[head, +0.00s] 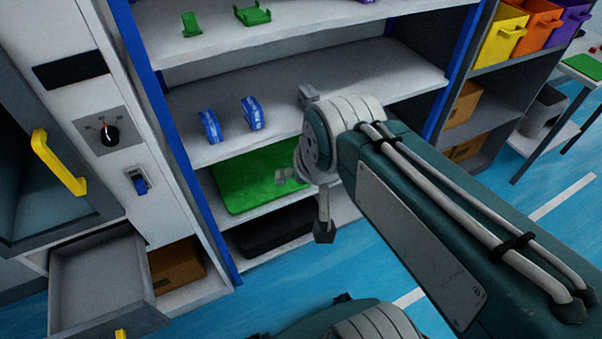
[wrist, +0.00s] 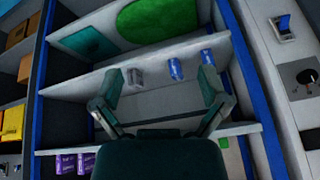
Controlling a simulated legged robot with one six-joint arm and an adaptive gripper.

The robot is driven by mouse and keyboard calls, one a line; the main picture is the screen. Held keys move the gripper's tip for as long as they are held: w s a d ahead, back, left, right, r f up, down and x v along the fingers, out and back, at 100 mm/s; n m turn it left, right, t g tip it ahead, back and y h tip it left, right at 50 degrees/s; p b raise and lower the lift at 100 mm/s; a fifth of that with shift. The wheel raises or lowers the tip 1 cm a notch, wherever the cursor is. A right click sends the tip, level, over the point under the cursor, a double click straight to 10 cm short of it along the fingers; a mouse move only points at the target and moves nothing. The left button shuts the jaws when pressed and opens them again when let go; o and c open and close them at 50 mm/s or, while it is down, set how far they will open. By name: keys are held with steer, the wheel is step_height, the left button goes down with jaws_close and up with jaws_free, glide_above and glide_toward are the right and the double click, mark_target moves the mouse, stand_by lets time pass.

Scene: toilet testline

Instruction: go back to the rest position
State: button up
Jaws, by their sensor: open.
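My gripper (head: 304,205) hangs at the end of my bent arm, in front of the shelf rack and below the shelf with the blue items. In the wrist view, my gripper (wrist: 160,86) has its two fingers spread wide with nothing held between them. Beyond the fingers, two blue items (wrist: 175,68) and a grey item (wrist: 135,77) stand on a shelf. In the head view, the blue items (head: 210,126) stand on the middle shelf, and the grey item (head: 308,96) is partly hidden by my arm.
A green mat (head: 262,178) and a black tray (head: 270,231) lie on lower shelves. At left are an open drawer (head: 95,280), a yellow handle (head: 58,163) and a knob panel (head: 108,133). Coloured bins (head: 502,33) stand at upper right. Blue floor is clear at right.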

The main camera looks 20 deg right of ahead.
steer(key=s+n, duration=0.2)
steer(key=n, duration=0.1)
steer(key=shift+s+a+f, duration=0.2)
steer(key=shift+s+a, duration=0.05)
steer(key=shift+s, duration=0.15)
